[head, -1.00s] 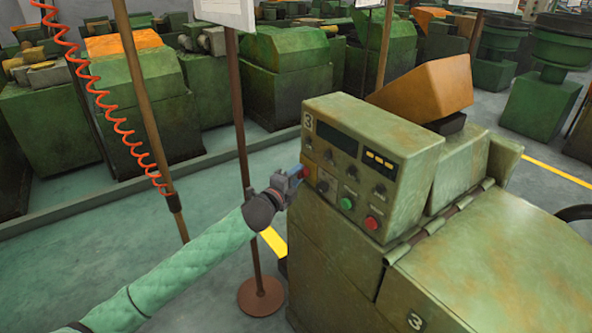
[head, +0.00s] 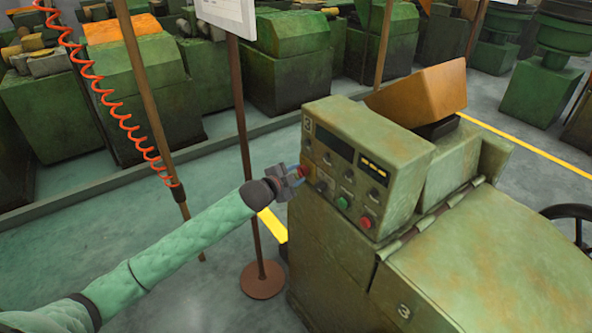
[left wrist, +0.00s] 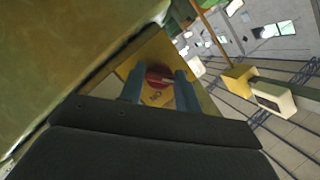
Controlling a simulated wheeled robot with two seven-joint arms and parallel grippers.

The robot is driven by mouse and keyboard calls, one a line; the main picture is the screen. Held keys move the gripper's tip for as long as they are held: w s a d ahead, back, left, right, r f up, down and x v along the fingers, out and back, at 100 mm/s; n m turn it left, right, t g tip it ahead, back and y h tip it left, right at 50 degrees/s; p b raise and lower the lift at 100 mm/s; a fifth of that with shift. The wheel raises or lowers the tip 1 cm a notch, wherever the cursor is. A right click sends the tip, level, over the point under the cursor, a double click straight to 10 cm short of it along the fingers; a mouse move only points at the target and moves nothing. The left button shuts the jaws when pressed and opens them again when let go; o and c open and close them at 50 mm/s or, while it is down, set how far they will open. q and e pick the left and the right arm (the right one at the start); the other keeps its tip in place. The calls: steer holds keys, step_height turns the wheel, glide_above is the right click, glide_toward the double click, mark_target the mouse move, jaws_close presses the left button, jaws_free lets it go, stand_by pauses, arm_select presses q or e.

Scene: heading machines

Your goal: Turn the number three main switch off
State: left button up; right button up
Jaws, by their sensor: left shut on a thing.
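The number three machine's control box (head: 370,165) stands right of centre in the head view, with a "3" at its top left corner. Its main switch is a red knob (left wrist: 158,76) on a yellow plate (left wrist: 160,50), seen in the left wrist view; part of the plate's lettering shows below the knob. My left gripper (head: 298,174) is at the left edge of the panel. In the left wrist view its two blue-grey fingers (left wrist: 160,90) are on either side of the knob, shut on it. The knob is mostly hidden in the head view. My right gripper is not in view.
A green button (head: 342,203) and a red button (head: 367,222) sit low on the panel, close to my left gripper. A sign stand with a round brown base (head: 263,281) stands left of the machine. An orange coiled hose (head: 110,105) hangs at the left.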

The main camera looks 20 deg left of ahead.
arm_select(q)
steer(key=shift+n+p, duration=0.35)
steer(key=shift+n, duration=0.15)
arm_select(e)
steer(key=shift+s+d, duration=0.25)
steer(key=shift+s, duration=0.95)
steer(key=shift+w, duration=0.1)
arm_select(q)
steer(key=o, duration=1)
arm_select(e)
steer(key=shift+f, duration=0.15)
arm_select(q)
steer(key=shift+b+v, duration=1.9)
steer(key=shift+v, duration=2)
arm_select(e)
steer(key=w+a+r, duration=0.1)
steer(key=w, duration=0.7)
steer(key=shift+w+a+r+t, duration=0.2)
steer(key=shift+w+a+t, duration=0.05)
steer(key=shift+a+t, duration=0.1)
arm_select(q)
steer(key=shift+w+a+r, duration=0.1)
steer(key=shift+a, duration=0.05)
